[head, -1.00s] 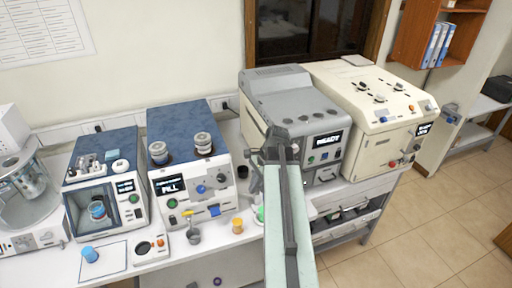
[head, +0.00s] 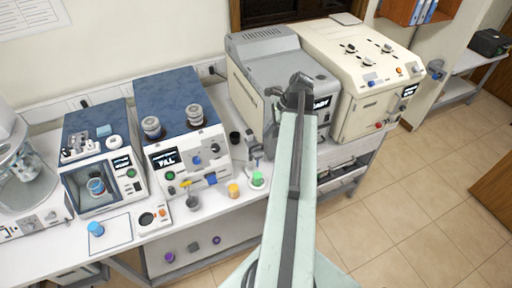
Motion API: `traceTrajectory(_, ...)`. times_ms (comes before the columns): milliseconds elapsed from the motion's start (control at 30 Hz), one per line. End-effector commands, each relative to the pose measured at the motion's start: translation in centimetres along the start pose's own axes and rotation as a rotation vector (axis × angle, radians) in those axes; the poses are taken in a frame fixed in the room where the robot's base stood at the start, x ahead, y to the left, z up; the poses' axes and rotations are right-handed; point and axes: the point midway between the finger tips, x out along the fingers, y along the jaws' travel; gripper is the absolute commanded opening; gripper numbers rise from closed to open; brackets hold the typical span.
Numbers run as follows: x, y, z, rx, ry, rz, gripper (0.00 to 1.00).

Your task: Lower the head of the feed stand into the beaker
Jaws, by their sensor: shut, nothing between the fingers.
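What looks like the feed stand (head: 256,152) is a small grey stand on the bench, left of my arm and in front of the grey machine. A green item (head: 258,178), possibly the beaker or its contents, sits low at the stand on a white base. Its exact relation to the stand's head is too small to tell. My gripper (head: 274,93) is at the end of my raised arm, in front of the grey machine's face and above the stand. It is shut and empty, apart from the stand. My arm hides part of the bench and machine behind it.
The grey machine (head: 280,65) and cream machine (head: 375,65) stand behind and right of my arm. A blue-topped filling machine (head: 180,115) stands left. A yellow-orange cup (head: 234,191) and grey cup (head: 192,203) stand near the bench's front edge. Open floor (head: 410,190) lies right.

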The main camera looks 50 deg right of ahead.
Motion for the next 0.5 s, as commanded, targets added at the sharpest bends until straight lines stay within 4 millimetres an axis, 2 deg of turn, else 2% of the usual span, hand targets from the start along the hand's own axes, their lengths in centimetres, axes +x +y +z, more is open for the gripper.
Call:
traceTrajectory(33, 1.1, 0.0, -0.2, -0.001, 0.000, 0.000, 0.00)
traceTrajectory(300, 4.9, 0.0, -0.2, -0.003, 0.000, 0.001, 0.00)
traceTrajectory(500, 5.9, 0.0, 0.0, -0.003, 0.000, 0.001, 0.00)
